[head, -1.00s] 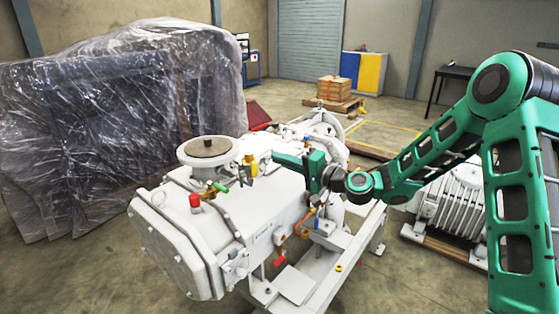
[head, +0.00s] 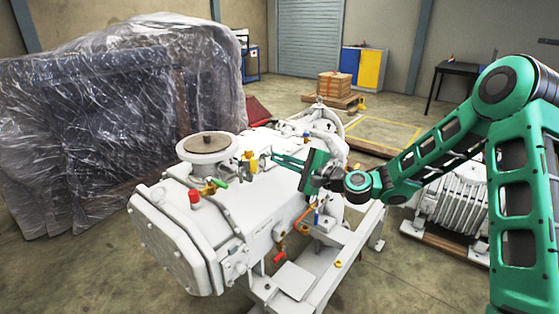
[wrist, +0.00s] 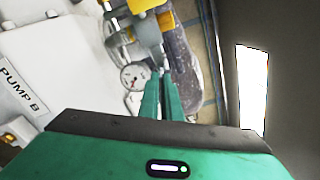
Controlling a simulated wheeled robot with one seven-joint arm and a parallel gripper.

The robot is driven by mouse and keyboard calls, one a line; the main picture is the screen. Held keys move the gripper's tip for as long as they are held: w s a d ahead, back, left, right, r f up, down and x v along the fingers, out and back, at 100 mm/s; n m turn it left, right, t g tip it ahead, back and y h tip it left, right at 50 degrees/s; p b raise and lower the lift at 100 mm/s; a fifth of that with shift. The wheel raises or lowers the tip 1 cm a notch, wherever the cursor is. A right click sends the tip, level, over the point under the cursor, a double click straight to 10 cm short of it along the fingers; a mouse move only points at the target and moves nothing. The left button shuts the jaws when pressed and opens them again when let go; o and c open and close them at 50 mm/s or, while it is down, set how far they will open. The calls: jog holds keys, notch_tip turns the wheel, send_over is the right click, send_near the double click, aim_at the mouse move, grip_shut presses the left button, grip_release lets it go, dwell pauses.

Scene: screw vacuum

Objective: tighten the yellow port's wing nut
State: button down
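The yellow port (head: 249,156) stands on top of the white pump, right of the round flange. Yellow parts of it (wrist: 165,19) show at the top of the wrist view; which piece is the wing nut I cannot tell clearly. My gripper (head: 273,159) is right of the port in the head view, its green fingers pointing left towards it. In the wrist view the two fingers (wrist: 160,75) are slightly apart with nothing between them. Their tips look short of the yellow parts, not touching.
The white pump body (head: 265,195) lies below my gripper. A round flange (head: 207,145), a red cap (head: 195,196) and a green handle (head: 219,183) stand on it nearby. A dial gauge (wrist: 135,77) sits beside the fingers. A plastic-wrapped load (head: 110,120) stands at the left.

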jog(key=shift+s+a, duration=0.3)
jog(key=shift+a, duration=0.1)
jog(key=c, duration=2)
grip_release()
jog(key=shift+r, duration=0.1)
jog(key=v, duration=1)
jog(key=shift+s+d, duration=0.1)
jog(key=shift+d, duration=0.35)
